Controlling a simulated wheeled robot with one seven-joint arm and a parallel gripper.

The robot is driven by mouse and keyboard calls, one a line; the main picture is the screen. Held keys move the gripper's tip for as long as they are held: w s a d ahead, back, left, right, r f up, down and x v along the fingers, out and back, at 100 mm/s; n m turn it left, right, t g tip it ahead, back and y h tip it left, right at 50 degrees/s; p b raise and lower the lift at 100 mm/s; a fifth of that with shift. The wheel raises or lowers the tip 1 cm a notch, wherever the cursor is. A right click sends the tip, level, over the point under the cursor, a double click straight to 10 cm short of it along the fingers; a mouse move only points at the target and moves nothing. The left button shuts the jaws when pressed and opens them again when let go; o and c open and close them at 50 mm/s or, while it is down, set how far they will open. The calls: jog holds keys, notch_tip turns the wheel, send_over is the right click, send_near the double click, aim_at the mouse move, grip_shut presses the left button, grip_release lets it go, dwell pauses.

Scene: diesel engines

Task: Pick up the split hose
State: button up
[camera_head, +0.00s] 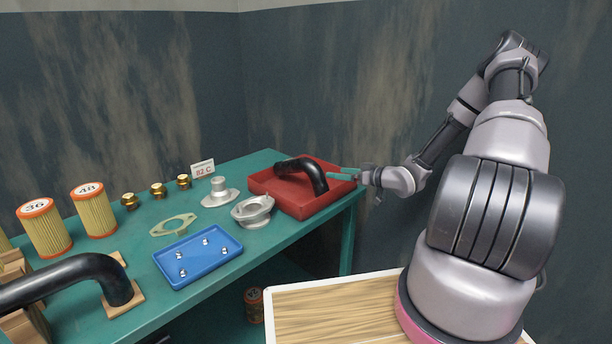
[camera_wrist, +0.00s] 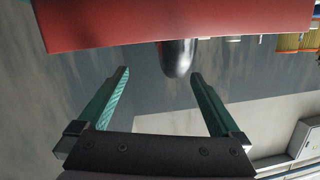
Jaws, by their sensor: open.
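A bent black hose (camera_head: 312,174) lies in the red tray (camera_head: 272,186) at the far right end of the bench. A second bent black hose (camera_head: 70,270) rests on wooden blocks at the near left. I cannot make out a split on either. My gripper (camera_head: 343,173) is open at the right side of the red tray, close to the hose there. In the wrist view, my gripper (camera_wrist: 160,73) has nothing between its teal fingers. The dark rounded hose end (camera_wrist: 177,58) shows just beyond the fingertips, past the red tray edge (camera_wrist: 180,30).
The green bench (camera_head: 140,318) also holds a blue tray (camera_head: 205,262) with small nuts, a metal flange (camera_head: 253,211), a flanged part (camera_head: 219,192), a gasket (camera_head: 174,224), brass fittings (camera_head: 158,190) and orange-capped filters (camera_head: 93,210). An "82 C" card (camera_head: 202,169) stands behind.

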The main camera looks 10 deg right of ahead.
aim_at(313, 171)
jog(key=a, duration=0.1)
jog(key=w+a+y, duration=0.1)
jog(key=a, duration=0.1)
jog(key=a+t+y, duration=0.1)
jog(key=shift+w+a+f, duration=0.25)
jog(key=shift+w, duration=0.15)
jog(key=shift+f+x, duration=0.1)
jog(key=shift+x, duration=1.25)
jog(key=shift+f+x, duration=0.15)
jog(key=shift+x, duration=1.2)
jog(key=shift+s+a, duration=0.15)
jog(key=shift+a, duration=0.05)
grip_shut()
